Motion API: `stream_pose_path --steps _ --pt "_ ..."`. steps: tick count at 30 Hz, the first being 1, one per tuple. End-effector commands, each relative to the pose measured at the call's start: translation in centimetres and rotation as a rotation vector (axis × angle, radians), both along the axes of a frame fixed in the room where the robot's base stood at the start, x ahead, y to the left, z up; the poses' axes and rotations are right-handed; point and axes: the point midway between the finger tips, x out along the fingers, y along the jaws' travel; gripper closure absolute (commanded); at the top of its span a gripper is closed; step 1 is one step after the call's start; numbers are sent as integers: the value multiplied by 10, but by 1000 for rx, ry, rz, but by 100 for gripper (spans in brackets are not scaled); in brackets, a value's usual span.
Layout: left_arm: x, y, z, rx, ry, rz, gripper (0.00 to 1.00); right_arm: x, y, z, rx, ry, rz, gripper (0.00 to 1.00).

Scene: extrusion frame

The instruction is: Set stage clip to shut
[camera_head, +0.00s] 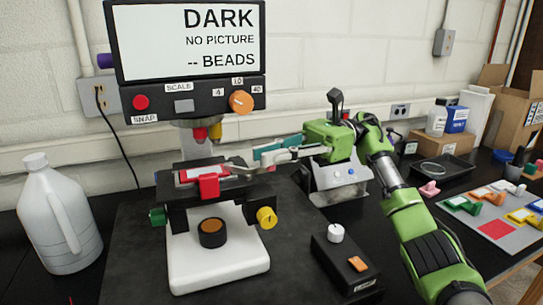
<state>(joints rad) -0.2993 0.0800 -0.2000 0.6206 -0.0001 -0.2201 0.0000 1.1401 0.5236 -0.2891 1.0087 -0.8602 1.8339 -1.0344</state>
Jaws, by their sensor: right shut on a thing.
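The stage clip (208,186) is a red piece at the front edge of the dark microscope stage (178,196). A pale slide with red edges (197,174) lies on the stage behind it. My right gripper (238,167) reaches in from the right, with its grey fingers low over the stage's right side. It is shut at the right end of the red clip; the exact contact is too small to see clearly. Whether the clip is fully down on the slide cannot be told. My left gripper is not in view.
The screen (188,40) above reads "DARK, NO PICTURE, -- BEADS". A white jug (58,215) stands at left. A black control box (345,262) with a white knob and orange switch sits at front right. A colored-clip mat (495,228) lies far right.

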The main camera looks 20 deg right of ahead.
Motion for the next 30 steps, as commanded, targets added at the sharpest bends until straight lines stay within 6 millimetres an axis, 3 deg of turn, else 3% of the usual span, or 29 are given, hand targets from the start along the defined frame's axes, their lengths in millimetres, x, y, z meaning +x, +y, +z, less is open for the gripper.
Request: stream_pose_path --steps 13,15,16,30 --pt "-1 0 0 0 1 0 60 0 1 -2 -2 1 9 100" --pt "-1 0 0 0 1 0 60 0 1 -2 -2 1 9 75" --pt "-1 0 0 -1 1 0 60 0 1 -2 -2 1 9 70" --pt "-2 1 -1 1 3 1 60 3 -7 0 -1 1 6 70"
